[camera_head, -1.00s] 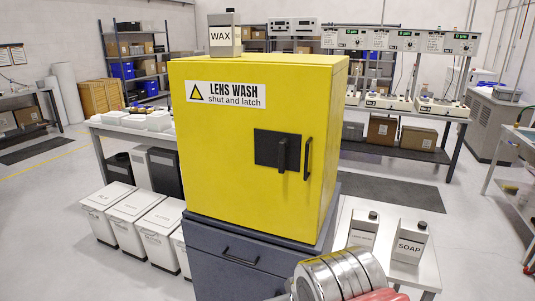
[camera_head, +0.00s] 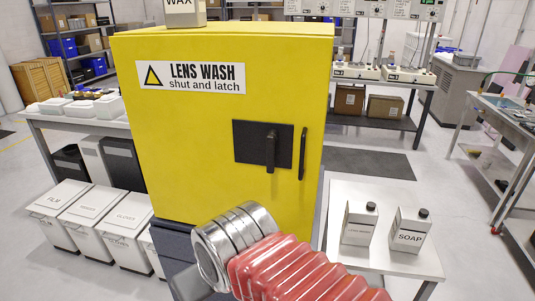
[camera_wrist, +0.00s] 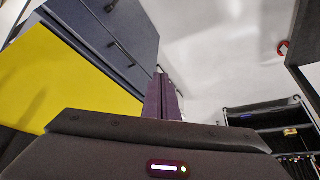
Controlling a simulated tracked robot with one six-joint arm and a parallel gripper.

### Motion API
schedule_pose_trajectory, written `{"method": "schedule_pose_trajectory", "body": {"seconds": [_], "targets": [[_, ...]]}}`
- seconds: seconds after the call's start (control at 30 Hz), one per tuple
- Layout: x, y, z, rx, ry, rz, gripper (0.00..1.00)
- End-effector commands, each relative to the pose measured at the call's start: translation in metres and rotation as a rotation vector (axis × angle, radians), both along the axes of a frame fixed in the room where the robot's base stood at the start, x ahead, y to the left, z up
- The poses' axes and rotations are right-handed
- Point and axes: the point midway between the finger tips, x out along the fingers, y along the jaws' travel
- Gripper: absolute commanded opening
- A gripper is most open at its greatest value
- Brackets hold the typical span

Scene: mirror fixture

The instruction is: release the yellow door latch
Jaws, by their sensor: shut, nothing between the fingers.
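The yellow cabinet (camera_head: 200,120) stands upright with its door shut, marked "LENS WASH shut and latch". The latch (camera_head: 270,150) is a dark upright lever on a black plate (camera_head: 246,142) at the door's right side. A slim dark door handle (camera_head: 302,153) is just right of it. My arm shows low in front of the cabinet in the head view, below the latch and apart from it. My gripper (camera_wrist: 164,95) shows in the wrist view, its dark fingers shut and empty. There the cabinet's yellow surface fills the left, tilted; the latch is not seen.
The cabinet stands on a blue-grey drawer unit (camera_wrist: 112,38). A WAX container (camera_head: 185,12) is on top. A white table (camera_head: 385,255) at right bears a SOAP bottle (camera_head: 408,232) and another bottle (camera_head: 359,224). White bins (camera_head: 110,228) stand left. Floor is open beyond the right table.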

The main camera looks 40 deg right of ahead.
Motion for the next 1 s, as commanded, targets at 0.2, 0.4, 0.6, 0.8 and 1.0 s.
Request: {"method": "schedule_pose_trajectory", "body": {"seconds": [0.2,0.4,0.6,0.8,1.0], "targets": [[0.000,0.000,0.000,0.000,0.000,0.000,0.00],[0.001,0.000,0.001,0.001,-0.001,-0.002,0.00],[0.015,-0.008,0.018,0.027,-0.011,-0.038,0.00],[0.051,-0.030,0.062,0.094,-0.046,-0.124,0.00],[0.093,-0.071,0.114,0.166,-0.109,-0.212,0.00]]}}
